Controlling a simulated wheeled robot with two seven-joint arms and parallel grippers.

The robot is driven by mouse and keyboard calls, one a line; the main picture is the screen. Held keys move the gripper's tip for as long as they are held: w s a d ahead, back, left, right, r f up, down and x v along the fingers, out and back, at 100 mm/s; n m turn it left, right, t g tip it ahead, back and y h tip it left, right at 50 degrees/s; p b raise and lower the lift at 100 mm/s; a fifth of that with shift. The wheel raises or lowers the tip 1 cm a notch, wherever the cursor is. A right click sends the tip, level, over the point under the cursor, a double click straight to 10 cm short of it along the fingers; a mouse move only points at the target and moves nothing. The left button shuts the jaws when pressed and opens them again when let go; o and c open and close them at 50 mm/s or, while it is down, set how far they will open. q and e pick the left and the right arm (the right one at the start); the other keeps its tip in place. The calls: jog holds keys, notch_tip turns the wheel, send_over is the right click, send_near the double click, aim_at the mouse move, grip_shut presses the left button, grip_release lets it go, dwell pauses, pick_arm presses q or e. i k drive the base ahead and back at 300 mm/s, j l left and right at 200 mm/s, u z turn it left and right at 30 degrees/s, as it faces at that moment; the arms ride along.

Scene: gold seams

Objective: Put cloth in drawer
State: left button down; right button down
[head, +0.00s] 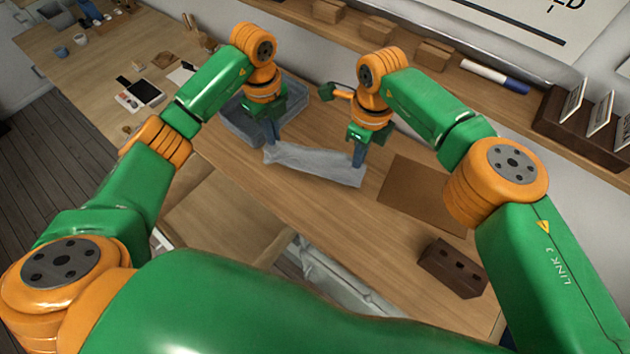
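A pale grey-white cloth (314,166) is stretched in a long strip between my two grippers at the middle of the wooden worktop. My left gripper (272,135) has its narrow fingers together at the cloth's left end. My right gripper (358,156) has its fingers together at the cloth's right end. Both look shut on the cloth, though the fingertips are small here. Whether the cloth touches the worktop is hard to tell. An open wooden drawer (222,222) lies below the worktop's front edge, left of centre; my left arm and body hide part of it.
A grey-blue tray (237,126) stands behind my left gripper. A brown mat (420,188) lies right of the cloth, with a dark brown block with holes (453,268) nearer. An orange-handled tool (333,91) is behind my grippers. A shelf (390,45) with small boxes runs along the back.

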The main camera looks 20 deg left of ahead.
aim_at(202, 209)
jog(key=j+z, duration=0.1)
jog(key=j, duration=0.35)
jog(key=k+j+z, duration=0.1)
jog(key=j, duration=0.3)
jog(key=k+j+z, duration=0.15)
jog(key=j, duration=0.25)
jog(key=k+j+z, duration=0.1)
jog(key=j, duration=0.35)
jog(key=k+j+z, duration=0.1)
jog(key=j, duration=0.3)
jog(key=k+j+z, duration=0.1)
jog(key=j, duration=0.25)
jog(key=k, duration=0.1)
